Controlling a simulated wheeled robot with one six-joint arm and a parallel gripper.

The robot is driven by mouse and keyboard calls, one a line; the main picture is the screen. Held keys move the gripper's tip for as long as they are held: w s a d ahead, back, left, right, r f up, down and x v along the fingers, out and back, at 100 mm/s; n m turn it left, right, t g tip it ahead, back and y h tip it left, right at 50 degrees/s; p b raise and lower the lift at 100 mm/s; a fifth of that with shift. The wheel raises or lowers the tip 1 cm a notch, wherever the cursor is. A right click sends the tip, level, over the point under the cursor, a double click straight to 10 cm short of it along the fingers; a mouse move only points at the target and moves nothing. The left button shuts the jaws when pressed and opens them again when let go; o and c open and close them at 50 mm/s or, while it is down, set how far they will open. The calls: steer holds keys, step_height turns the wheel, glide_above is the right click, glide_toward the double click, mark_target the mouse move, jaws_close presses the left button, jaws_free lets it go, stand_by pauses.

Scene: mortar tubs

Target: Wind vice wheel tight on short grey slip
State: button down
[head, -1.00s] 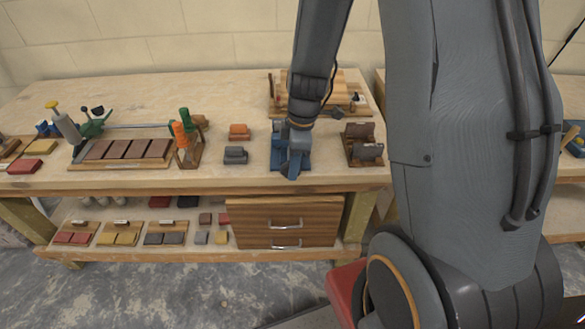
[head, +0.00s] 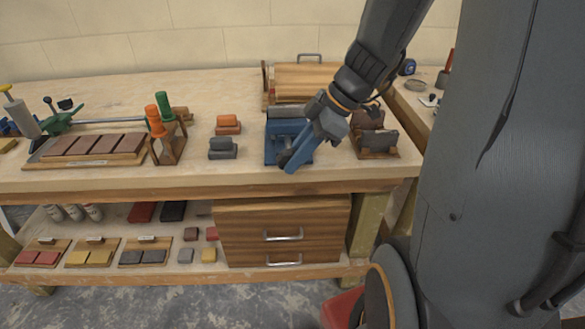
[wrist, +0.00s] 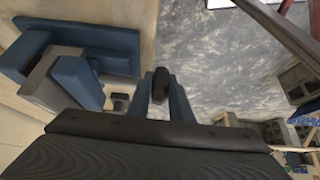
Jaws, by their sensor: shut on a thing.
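The blue vice (head: 275,152) stands near the front edge of the workbench, with a grey bar across its top. It also shows at the left of the wrist view (wrist: 105,38), with a grey block (wrist: 50,75) beside its blue parts. I cannot tell whether that block is a jaw or the short grey slip. My gripper (head: 290,162) reaches the vice's front, tilted from the upper right. In the wrist view my gripper (wrist: 161,90) is shut on a dark knob (wrist: 161,77), seemingly the vice wheel's handle. The rest of the wheel is hidden.
A grey block (head: 222,150) and an orange block (head: 228,125) stand left of the vice. A wooden rack with dark pieces (head: 377,142) stands close on the right. A wooden box (head: 315,80) is behind. Drawers (head: 282,235) lie below the bench top.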

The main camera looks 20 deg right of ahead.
steer(key=shift+s+f+t+y+b, duration=0.25)
steer(key=shift+y+b, duration=0.9)
steer(key=shift+b, duration=1.35)
steer(key=shift+f+t+y+b, duration=0.35)
steer(key=shift+y+b, duration=0.8)
steer(key=shift+b, duration=1.3)
steer(key=shift+f+y+b, duration=0.1)
steer(key=shift+y+b, duration=0.7)
steer(key=shift+b, duration=0.45)
steer(key=shift+t+y+b, duration=0.3)
steer(key=shift+y+b, duration=0.2)
steer(key=shift+b, duration=0.15)
steer(key=c, duration=1.6)
jaws_free()
steer(key=shift+s+r, duration=0.1)
steer(key=shift+r, duration=0.1)
steer(key=shift+c, duration=0.2)
steer(key=shift+d, duration=0.1)
